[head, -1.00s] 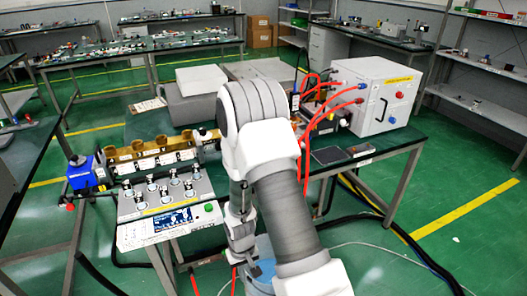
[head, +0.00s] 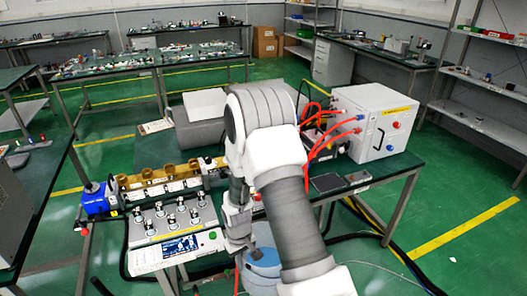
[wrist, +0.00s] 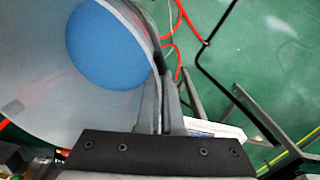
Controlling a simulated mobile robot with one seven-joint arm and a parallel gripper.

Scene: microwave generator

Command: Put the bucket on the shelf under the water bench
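The pale blue bucket (head: 262,268) is at the bottom middle of the head view, partly hidden by my arm. In the wrist view it fills the upper left: a pale curved wall (wrist: 35,75) with a round blue area (wrist: 105,45) inside. My gripper (wrist: 165,95) has its fingers close together at the bucket's rim, one on each side of the wall, and appears shut on it. In the head view my gripper (head: 239,238) is at the bucket's upper left edge. The bench (head: 400,165) stands just beyond; a shelf under it cannot be made out.
The bench bears a white box (head: 375,120) with red hoses and a control panel (head: 178,246). Black cables lie on the floor at lower right. Green floor (head: 480,175) is open on the right. A shelf rack (head: 490,85) stands at far right.

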